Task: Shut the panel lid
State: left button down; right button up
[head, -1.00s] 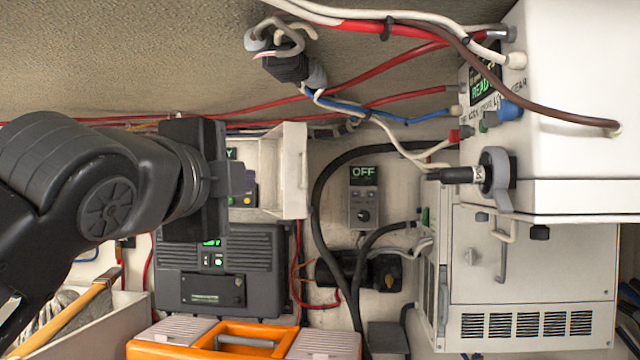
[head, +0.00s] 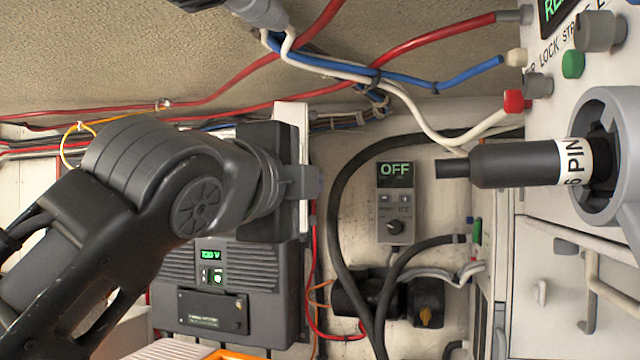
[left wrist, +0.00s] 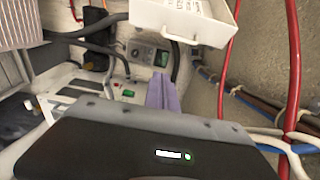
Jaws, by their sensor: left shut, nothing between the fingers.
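The white panel lid (head: 301,122) shows in the head view as a narrow upright strip right behind my left gripper (head: 318,183). The lid's exact angle is unclear. My right gripper is in neither current view.
A dark grey unit (head: 225,290) with a green display is below the gripper. A grey OFF controller (head: 395,205) and a thick black hose (head: 335,215) are to the right. A black plug (head: 515,163) juts from the white cabinet at right. Red and blue cables cross above.

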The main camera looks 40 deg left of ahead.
pick_arm(q)
jog(key=shift+s, duration=0.15)
jog(key=w+a+p, duration=0.4)
jog(key=w+a, duration=0.1)
jog(key=w, duration=0.2)
jog(key=shift+w+a, duration=0.35)
jog(key=shift+a, duration=0.05)
jog(key=shift+s, duration=0.25)
dwell(0.3)
